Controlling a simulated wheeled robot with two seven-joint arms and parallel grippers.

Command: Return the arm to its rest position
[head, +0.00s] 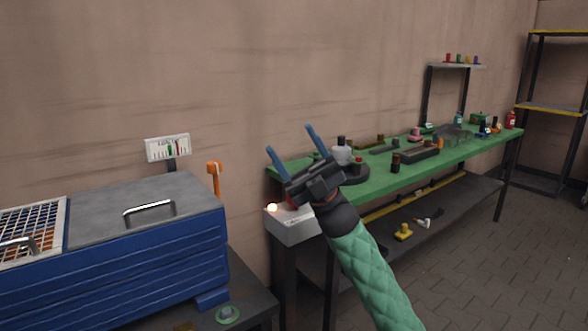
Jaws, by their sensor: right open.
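My right gripper (293,143) is raised in the middle of the head view, in front of the near end of the green workbench. Its two blue fingers are spread apart with nothing between them. My right arm, in a green quilted sleeve, comes up from the bottom right and hides part of the bench and its lower shelf. My left gripper does not show.
The green workbench (463,152) carries several bottles and small parts. A blue ribbed cabinet (120,260) with a grey lid stands at the left. A light grey box (290,228) with a glowing lamp is behind my gripper. Shelves (553,107) stand far right; floor at right is clear.

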